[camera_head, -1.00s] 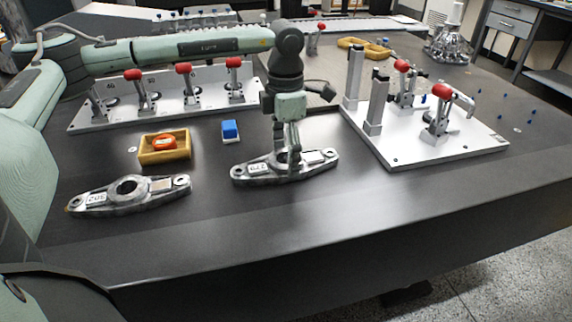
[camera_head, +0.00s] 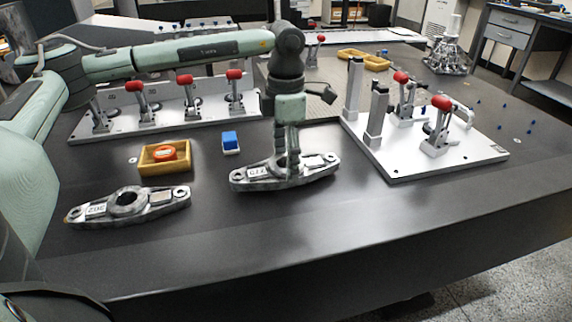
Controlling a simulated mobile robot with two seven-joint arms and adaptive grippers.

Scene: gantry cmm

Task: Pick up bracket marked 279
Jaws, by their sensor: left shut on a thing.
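The bracket marked 279 (camera_head: 258,174) is a grey metal part with a ring at each end and a white label. It is at the middle of the dark table. My left gripper (camera_head: 291,172) points down over its middle and is shut on it, hiding part of the centre. I cannot tell clearly whether the bracket is clear of the table. A similar bracket marked 302 (camera_head: 150,203) lies on the table to the left. My right gripper is not in view.
A yellow tray with an orange round item (camera_head: 164,153) and a blue block (camera_head: 230,141) lie behind the brackets. A fixture plate with red-knobbed clamps (camera_head: 440,163) stands to the right, another clamp plate (camera_head: 160,126) behind left. The front table strip is clear.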

